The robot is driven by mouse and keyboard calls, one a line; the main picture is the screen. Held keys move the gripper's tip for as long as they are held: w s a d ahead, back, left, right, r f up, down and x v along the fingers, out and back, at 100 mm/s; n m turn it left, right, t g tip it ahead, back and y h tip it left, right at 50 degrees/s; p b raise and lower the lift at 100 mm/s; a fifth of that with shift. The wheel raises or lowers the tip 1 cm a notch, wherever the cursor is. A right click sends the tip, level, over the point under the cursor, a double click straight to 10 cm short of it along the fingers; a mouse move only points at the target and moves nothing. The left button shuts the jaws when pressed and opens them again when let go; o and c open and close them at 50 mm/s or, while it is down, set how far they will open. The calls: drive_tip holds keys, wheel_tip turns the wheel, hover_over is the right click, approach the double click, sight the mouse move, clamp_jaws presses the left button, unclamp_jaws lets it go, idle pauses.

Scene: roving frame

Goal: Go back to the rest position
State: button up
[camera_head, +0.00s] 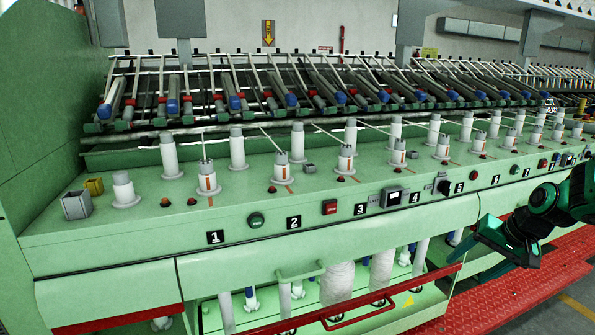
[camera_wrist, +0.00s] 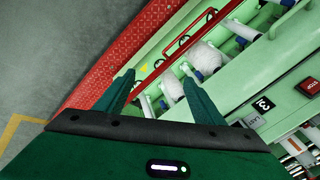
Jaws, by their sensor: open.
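My gripper (camera_head: 507,243) is at the right of the head view, in front of the green machine (camera_head: 130,235) and above the red step. In the wrist view my gripper (camera_wrist: 158,92) shows two green fingers spread apart with nothing between them. The fingers point toward the lower part of the machine and the red step. They appear apart from the machine. My dark arm comes in from the right edge of the head view.
Numbered positions and buttons line the machine's front, including a red button (camera_head: 330,207). White yarn bobbins (camera_head: 337,283) stand below, behind a red rail (camera_head: 350,312). A red patterned step (camera_head: 520,290) runs along the front. Grey floor (camera_wrist: 50,55) is clear in the wrist view.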

drive_tip(key=s+a+r+g+h, duration=0.1)
drive_tip(key=s+g, duration=0.1)
drive_tip(key=s, duration=1.2)
drive_tip(key=s+a+r+g+h, duration=0.1)
drive_tip(key=s+r+g, duration=0.1)
drive_tip(key=s, duration=1.3)
drive_tip(key=shift+s+a+r+g, duration=0.25)
drive_tip(key=shift+r+g, duration=0.05)
drive_tip(key=shift+g, duration=0.1)
drive_tip(key=shift+w+f, duration=0.25)
drive_tip(key=shift+w, duration=0.4)
